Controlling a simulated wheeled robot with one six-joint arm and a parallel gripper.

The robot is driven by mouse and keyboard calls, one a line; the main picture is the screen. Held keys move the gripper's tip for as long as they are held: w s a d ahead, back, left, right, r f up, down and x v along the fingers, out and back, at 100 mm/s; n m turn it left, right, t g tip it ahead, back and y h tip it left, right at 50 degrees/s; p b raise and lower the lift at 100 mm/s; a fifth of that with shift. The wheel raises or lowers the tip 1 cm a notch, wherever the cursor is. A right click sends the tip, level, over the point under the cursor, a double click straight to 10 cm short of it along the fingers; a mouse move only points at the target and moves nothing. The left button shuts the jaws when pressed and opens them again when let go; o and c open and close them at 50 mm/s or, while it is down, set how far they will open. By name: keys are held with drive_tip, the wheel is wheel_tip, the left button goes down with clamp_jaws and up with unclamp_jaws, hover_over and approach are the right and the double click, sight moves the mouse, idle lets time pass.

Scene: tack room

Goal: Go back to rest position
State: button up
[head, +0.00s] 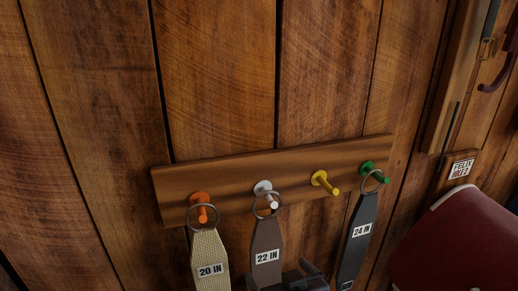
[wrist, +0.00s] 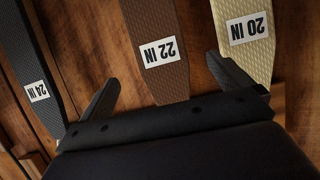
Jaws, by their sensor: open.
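My gripper (head: 287,277) shows only partly at the bottom edge of the head view, just below and right of the brown 22 IN strap (head: 267,245). In the wrist view my gripper (wrist: 162,72) is open, with its fingers spread wide and nothing held. That view is upside down: the brown strap (wrist: 155,82) shows between the fingers, apart from both. The beige 20 IN strap (wrist: 250,65) shows at right and the black 24 IN strap (wrist: 33,70) at left.
A wooden rail (head: 240,173) carries pegs. The beige strap hangs by its ring on the orange peg (head: 201,200), the brown on the white peg (head: 264,188), the black on the green peg (head: 370,170). The yellow peg (head: 322,180) is bare. A red padded object (head: 450,245) stands at right.

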sight(267, 256)
drive_tip(key=b+x, duration=0.8)
drive_tip(key=x, duration=0.3)
drive_tip(key=shift+f, duration=0.2)
drive_tip(key=shift+s+d+r+p, duration=0.1)
drive_tip(key=shift+s+r+p, duration=0.15)
drive_tip(key=shift+r+p, duration=0.3)
drive_tip(key=shift+s+r, duration=0.1)
drive_tip(key=shift+s, duration=0.15)
drive_tip(key=shift+s+d, duration=0.1)
